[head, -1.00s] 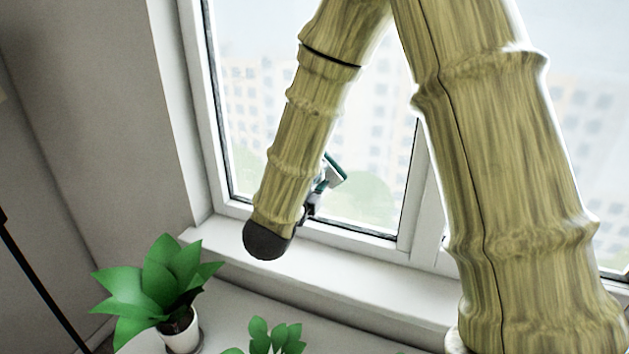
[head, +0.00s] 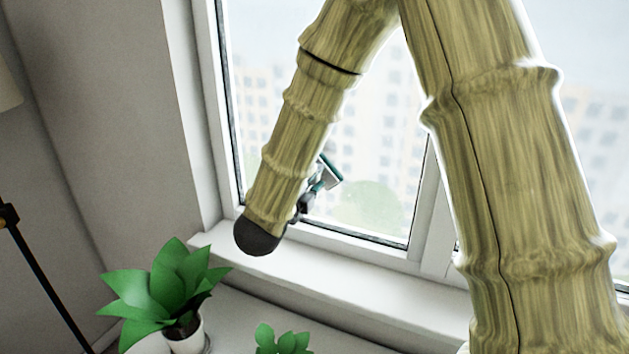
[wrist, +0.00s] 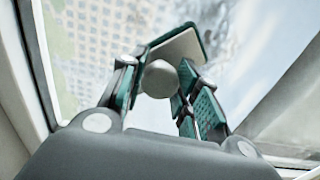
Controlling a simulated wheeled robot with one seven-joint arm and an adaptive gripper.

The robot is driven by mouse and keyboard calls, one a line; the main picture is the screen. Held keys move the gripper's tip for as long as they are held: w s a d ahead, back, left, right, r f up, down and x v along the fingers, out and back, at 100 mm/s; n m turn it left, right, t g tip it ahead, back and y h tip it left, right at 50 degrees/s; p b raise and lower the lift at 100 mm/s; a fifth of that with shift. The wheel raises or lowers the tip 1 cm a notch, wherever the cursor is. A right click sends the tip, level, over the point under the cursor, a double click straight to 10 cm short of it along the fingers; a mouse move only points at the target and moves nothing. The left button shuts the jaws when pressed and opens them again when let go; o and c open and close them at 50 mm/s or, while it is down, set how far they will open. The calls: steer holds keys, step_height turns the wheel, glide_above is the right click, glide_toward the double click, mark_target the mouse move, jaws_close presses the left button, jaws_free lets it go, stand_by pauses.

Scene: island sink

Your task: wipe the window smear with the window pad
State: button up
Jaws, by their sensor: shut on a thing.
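The window pad (wrist: 180,44) is a flat plate with a teal edge and a round grey knob. In the wrist view my gripper (wrist: 159,80) is shut on the knob, one finger on each side. In the head view the pad (head: 329,172) shows small beside my forearm, in front of the left window pane (head: 375,150). My gripper (head: 306,202) is partly hidden there by my arm. Grey-white streaks, seemingly the window smear (wrist: 228,38), show on the glass just right of the pad in the wrist view. I cannot tell whether the pad touches the glass.
The white window frame (head: 207,120) borders the pane on the left. The sill (head: 340,282) runs below. A potted plant (head: 165,290) stands at lower left, with a smaller plant (head: 283,340) to its right. A dark pole (head: 40,270) stands at far left.

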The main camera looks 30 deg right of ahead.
steer(key=shift+w+a+r+b, duration=1.25)
steer(key=shift+w+a+b, duration=0.8)
steer(key=shift+w+a, duration=2.7)
steer(key=s+d+r+b, duration=0.2)
steer(key=s+d+b, duration=0.3)
steer(key=s+d, duration=0.7)
steer(key=shift+s+r, duration=0.15)
steer(key=shift+s, duration=0.15)
steer(key=shift+w+a+b, duration=0.65)
steer(key=shift+w+a, duration=0.6)
steer(key=shift+w, duration=0.2)
steer(key=shift+c, duration=0.2)
